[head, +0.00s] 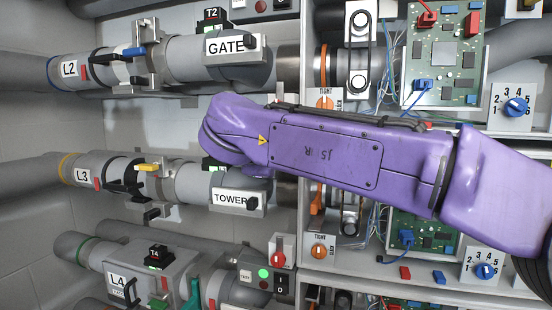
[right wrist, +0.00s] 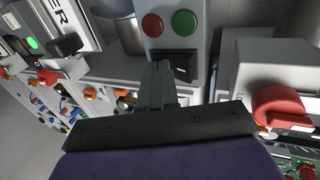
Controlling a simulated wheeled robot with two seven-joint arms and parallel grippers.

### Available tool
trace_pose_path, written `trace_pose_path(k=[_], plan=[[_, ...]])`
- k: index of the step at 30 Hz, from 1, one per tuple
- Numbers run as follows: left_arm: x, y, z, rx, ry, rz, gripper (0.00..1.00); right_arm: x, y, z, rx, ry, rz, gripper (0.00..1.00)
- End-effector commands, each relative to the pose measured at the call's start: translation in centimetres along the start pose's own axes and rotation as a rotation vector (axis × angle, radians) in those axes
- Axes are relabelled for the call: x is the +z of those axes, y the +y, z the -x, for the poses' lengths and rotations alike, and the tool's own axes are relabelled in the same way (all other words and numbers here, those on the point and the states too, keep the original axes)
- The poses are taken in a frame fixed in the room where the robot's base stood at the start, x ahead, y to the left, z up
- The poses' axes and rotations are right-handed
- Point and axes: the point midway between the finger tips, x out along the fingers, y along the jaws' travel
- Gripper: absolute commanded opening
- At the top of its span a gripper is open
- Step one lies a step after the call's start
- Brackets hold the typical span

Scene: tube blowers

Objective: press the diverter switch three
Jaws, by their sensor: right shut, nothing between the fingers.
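In the right wrist view a grey control box carries a red button or lamp (right wrist: 152,25), a green one (right wrist: 185,22) and a black rocker switch (right wrist: 183,62). No number is readable on it, so I cannot tell if it is switch three. My right gripper (right wrist: 163,66) is shut and empty, its tips at or just in front of the rocker. Contact cannot be told. In the head view my purple right arm reaches across the middle and hides the gripper and this box. The L3 pipe (head: 82,170) and TOWER label (head: 238,201) show below the arm. My left gripper is out of view.
A lower box with a green lamp (head: 264,273) and black I/O rocker (head: 281,285) stands near L4. A red handle (right wrist: 280,106) lies right of my gripper in the wrist view. Circuit boards (head: 444,55), wires and dials crowd the right. Pipes fill the left.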

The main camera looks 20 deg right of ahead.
Motion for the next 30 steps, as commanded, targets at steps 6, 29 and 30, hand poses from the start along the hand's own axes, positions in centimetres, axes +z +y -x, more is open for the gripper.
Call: trace_pose_path(k=[6, 29, 30], plan=[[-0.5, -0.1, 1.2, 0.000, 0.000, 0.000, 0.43, -0.1, -1.2, 0.5, 0.000, 0.000, -0.001, 0.00], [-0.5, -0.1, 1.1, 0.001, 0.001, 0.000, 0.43, 1.3, 0.4, 5.7, -0.006, -0.016, 0.003, 0.00], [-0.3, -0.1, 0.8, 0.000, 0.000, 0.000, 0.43, 1.2, 0.7, 6.7, -0.005, -0.016, 0.003, 0.00]])
